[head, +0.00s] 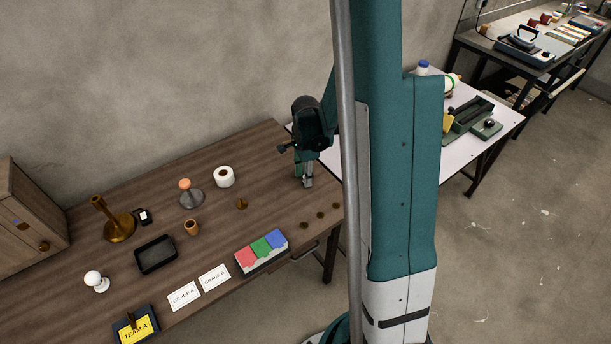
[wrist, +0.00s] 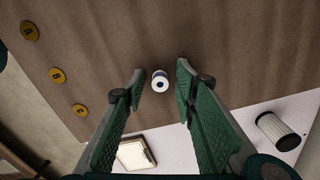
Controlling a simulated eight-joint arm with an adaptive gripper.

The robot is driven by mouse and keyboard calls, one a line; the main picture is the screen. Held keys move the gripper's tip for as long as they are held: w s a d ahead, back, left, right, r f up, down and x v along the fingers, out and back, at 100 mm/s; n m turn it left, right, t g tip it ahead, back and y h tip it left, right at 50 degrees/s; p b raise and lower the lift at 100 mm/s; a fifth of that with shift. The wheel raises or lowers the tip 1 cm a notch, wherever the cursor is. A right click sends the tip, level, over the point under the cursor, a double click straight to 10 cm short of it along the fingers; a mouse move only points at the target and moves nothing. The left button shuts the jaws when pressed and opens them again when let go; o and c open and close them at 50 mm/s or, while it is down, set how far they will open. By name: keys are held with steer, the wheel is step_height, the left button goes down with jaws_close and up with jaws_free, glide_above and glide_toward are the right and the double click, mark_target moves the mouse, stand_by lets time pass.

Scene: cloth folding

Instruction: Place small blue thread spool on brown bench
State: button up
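A small spool (wrist: 160,81), pale with a dark blue ring around its centre, is seen end-on in the wrist view against the brown wood. It lies between my two green fingers, with a visible gap on each side. My gripper (wrist: 160,72) is open, and neither finger appears to touch the spool. In the head view my gripper (head: 307,184) points down over the right end of the brown bench (head: 262,155). I cannot make out the spool in the head view. The spool appears to stand on the bench.
Lettered discs (wrist: 55,74) lie near the bench edge. A white table (head: 490,145) adjoins on the right, with a clipboard (wrist: 139,153) and a ribbed cylinder (wrist: 278,131). A white roll (head: 224,177), grey stand (head: 191,199) and black tray (head: 155,254) stand farther left.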

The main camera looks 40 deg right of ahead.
steer(key=shift+r, duration=0.15)
step_height(320, 180, up, 12)
steer(key=p, duration=0.2)
stand_by(0.7)
stand_by(0.4)
steer(key=s+a+r+n+t, duration=0.2)
steer(key=s+a+r+n, duration=0.1)
steer(key=a+r+n, duration=0.3)
steer(key=s+a+r+n+t, duration=0.1)
steer(key=s+a+r+n, duration=0.25)
steer(key=a+r, duration=0.4)
steer(key=s+a+r+n+t, duration=0.4)
steer(key=s+a+r+n, duration=0.2)
steer(key=s+a+n, duration=0.4)
steer(key=shift+s+a+r+n, duration=0.15)
steer(key=shift+s+r+n, duration=0.2)
steer(key=shift+n, duration=0.6)
